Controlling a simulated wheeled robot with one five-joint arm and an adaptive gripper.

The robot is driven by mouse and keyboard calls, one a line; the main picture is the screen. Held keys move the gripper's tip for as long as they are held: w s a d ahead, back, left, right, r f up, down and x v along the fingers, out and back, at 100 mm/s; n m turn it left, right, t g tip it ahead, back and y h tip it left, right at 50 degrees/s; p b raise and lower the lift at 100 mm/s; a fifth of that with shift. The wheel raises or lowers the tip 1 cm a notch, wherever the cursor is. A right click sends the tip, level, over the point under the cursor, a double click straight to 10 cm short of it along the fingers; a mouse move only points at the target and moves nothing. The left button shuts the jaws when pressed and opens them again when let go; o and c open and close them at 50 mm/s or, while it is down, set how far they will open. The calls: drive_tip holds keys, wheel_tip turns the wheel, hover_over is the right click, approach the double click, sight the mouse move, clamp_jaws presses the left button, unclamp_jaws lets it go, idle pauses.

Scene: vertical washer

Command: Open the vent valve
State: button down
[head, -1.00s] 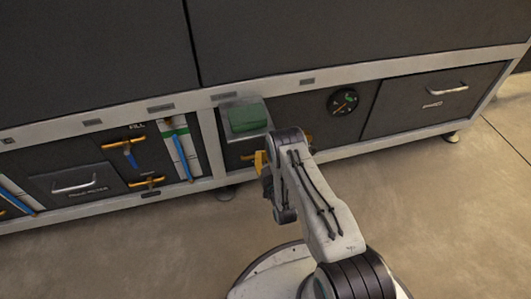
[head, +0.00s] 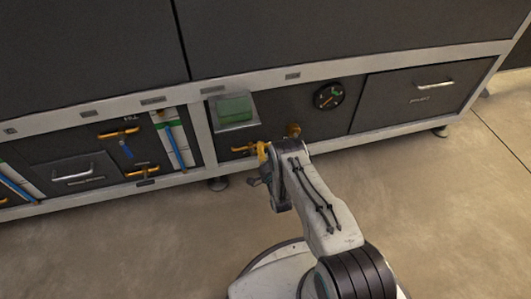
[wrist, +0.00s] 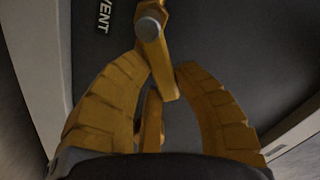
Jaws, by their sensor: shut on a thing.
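The vent valve has a yellow handle with a grey round bolt head (wrist: 149,28), beside the white word VENT on the dark panel in the wrist view. My gripper (wrist: 167,76) has its two yellow fingers on either side of the lower end of the vent valve handle (wrist: 158,62), shut on it. In the head view, my gripper (head: 262,153) is at the right end of the yellow handle (head: 240,149), low on the panel below a green box. My arm and fingers hide part of the handle there.
Above the handle is the green box (head: 234,108); a round gauge (head: 328,96) is to the right. A yellow knob (head: 293,130) is close to my gripper's right. Other yellow valves (head: 118,132) and a drawer (head: 78,172) are left. The floor in front is clear.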

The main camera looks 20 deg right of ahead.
drive_tip(key=m, duration=0.1)
drive_tip(key=f+m, duration=0.1)
drive_tip(key=m, duration=0.1)
drive_tip(key=shift+d+f+m+b, duration=0.2)
drive_tip(key=shift+f+m+b, duration=0.1)
drive_tip(key=shift+b, duration=0.1)
drive_tip(key=shift+f+m+b, duration=0.2)
drive_tip(key=shift+f+m, duration=0.15)
drive_tip(key=shift+m, duration=0.45)
drive_tip(key=shift+f+m+b, duration=0.15)
drive_tip(key=shift+f+m, duration=0.2)
drive_tip(key=shift+m, duration=0.45)
drive_tip(key=c, duration=0.9)
unclamp_jaws()
drive_tip(key=shift+c, duration=0.2)
drive_tip(key=s, duration=0.7)
drive_tip(key=shift+s, duration=0.25)
